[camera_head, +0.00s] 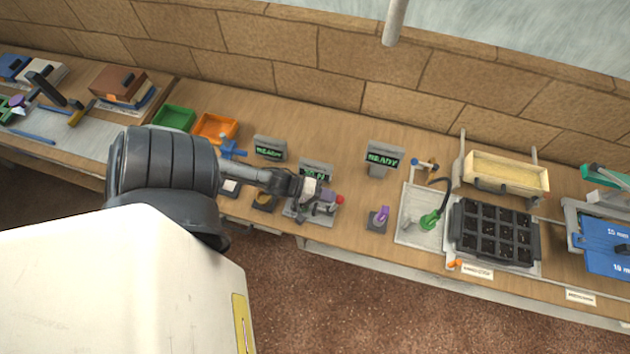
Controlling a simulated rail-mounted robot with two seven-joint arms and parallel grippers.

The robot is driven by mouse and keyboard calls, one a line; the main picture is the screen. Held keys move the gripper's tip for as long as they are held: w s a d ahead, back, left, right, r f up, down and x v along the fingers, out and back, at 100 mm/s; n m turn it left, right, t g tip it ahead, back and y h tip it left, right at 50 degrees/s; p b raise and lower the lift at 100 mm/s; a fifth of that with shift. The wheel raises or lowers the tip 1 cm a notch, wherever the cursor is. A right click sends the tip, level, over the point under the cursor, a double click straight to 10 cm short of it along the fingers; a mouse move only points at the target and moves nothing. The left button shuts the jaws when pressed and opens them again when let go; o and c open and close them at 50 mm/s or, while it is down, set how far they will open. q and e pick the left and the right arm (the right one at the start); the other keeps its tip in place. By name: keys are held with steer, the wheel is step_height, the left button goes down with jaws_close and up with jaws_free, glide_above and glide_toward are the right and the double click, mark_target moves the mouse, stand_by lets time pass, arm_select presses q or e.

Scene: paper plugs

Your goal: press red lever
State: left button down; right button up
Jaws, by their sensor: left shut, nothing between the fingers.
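A small lever with a red tip (340,199) stands on a grey base on the wooden bench, in the middle of the head view. A purplish-grey part shows just left of the red tip. My left gripper (312,189) reaches in from the left and is shut and empty. It is just left of the red tip and overlaps the lever's base; I cannot tell whether it touches. The gripper hides part of the base. My right gripper is not in view.
A purple lever (380,216) stands right of the red one. Farther right are a black cell tray (494,233) and a wooden box (506,175). Orange (215,127) and green (174,117) bins sit left.

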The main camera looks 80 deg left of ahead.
arm_select(q)
steer(key=shift+w+d+p, duration=0.3)
steer(key=shift+w+d, duration=0.05)
steer(key=shift+w, duration=0.25)
steer(key=shift+w+d+p, duration=0.25)
steer(key=shift+w+d, duration=0.1)
steer(key=shift+w, duration=0.25)
steer(key=shift+f, duration=0.1)
steer(key=shift+w, duration=0.1)
